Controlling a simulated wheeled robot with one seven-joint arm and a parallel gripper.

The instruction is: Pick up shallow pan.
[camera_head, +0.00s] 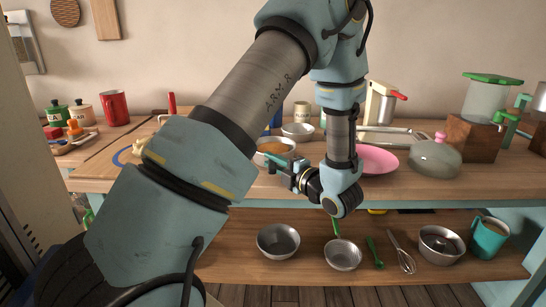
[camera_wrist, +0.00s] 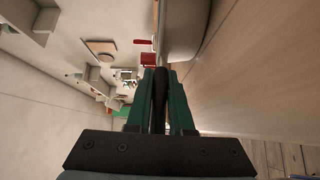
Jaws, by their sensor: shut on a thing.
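The shallow pan (camera_head: 276,145) is grey outside with a brownish inside. It is at the front of the wooden counter in the head view, just beyond my gripper (camera_head: 273,161). In the wrist view the green fingers of my gripper (camera_wrist: 161,85) are shut on its dark handle (camera_wrist: 160,98). The grey side of the pan (camera_wrist: 182,32) shows past the fingertips. My fingers hide most of the handle in the head view. I cannot tell whether the pan touches the counter (camera_head: 237,188) or is slightly above it.
A small metal bowl (camera_head: 298,131) stands behind the pan. A pink plate (camera_head: 376,159) and a lidded grey pan (camera_head: 434,158) are to the right. The lower shelf holds a bowl (camera_head: 278,241), a strainer (camera_head: 342,255) and a whisk (camera_head: 402,254). A red mug (camera_head: 115,108) stands far left.

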